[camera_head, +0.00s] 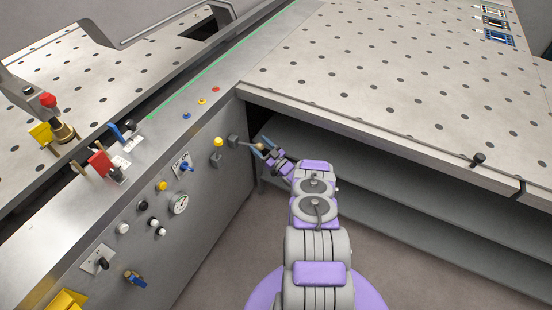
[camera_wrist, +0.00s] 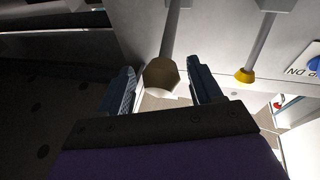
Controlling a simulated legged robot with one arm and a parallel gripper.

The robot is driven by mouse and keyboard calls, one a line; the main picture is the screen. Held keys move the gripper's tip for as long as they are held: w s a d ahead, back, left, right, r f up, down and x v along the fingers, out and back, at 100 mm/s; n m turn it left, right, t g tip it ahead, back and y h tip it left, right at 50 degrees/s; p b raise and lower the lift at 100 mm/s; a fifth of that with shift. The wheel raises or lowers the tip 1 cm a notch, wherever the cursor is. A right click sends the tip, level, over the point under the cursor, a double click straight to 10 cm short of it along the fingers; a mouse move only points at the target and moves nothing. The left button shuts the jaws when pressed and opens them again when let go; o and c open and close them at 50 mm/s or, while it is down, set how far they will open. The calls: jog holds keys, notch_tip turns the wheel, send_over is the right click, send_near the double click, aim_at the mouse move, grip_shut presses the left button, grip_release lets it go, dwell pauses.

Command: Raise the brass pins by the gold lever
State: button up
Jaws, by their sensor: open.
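The gold lever (camera_wrist: 162,78) has a dull gold faceted knob on a grey rod. In the wrist view the knob lies between the two fingers, with a gap visible on each side. In the head view its rod (camera_head: 246,144) sticks out from a small grey block on the machine's front panel, near the table corner. My gripper (camera_head: 262,148) is open around the knob end; its fingers also show in the wrist view (camera_wrist: 160,84). The fingers partly hide the knob in the head view. I cannot identify the brass pins for certain.
A yellow-knobbed lever (camera_wrist: 244,75) stands beside the gold one, also in the head view (camera_head: 218,143). A blue switch (camera_head: 186,167) and a gauge (camera_head: 179,204) are on the front panel (camera_head: 205,205). The perforated table (camera_head: 400,70) overhangs dark shelves (camera_head: 400,170) at right.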

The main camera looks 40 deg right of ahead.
jog(key=b+v, duration=0.1)
jog(key=v, duration=1.5)
jog(key=shift+d+b, duration=0.3)
jog(key=shift+b, duration=0.1)
jog(key=shift+s+f, duration=0.1)
